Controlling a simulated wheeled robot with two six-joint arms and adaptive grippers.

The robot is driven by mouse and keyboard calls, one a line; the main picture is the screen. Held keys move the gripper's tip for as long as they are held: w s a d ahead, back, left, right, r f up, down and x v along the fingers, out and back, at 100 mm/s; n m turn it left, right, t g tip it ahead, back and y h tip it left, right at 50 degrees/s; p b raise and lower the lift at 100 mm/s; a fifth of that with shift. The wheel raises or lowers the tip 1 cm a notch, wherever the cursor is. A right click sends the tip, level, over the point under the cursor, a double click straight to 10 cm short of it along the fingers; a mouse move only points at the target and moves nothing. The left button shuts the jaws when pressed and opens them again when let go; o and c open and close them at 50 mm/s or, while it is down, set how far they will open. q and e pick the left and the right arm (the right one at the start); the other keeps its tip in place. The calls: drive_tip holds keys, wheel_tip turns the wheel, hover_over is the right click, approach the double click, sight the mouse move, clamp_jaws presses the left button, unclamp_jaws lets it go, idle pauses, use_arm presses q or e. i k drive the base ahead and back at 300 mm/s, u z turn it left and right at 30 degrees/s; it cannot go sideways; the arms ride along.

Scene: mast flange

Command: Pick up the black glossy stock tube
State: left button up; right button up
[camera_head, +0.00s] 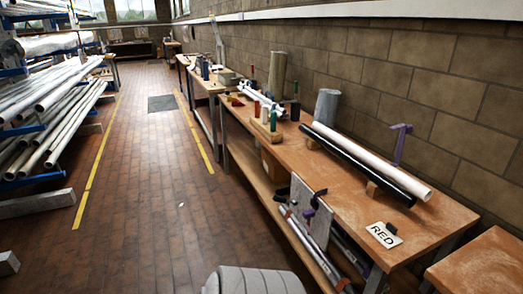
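The black glossy stock tube (355,163) lies lengthwise on the wooden workbench (335,188), running from the back left to the front right. It rests on wooden blocks, one of which (374,189) shows under its nearer part. A white tube (374,156) lies alongside it on the wall side, close to it; I cannot tell whether they touch. Neither of my grippers shows in the head view.
A white card reading RED (384,235) is at the bench's front end. A purple clamp-like tool (402,143) stands behind the white tube. A grey cylinder (327,106) stands near the wall. Pipe racks (50,105) line the left; the brick aisle (150,200) between is mostly clear.

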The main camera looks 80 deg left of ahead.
sight(400, 194)
drive_tip(key=u, duration=2.35)
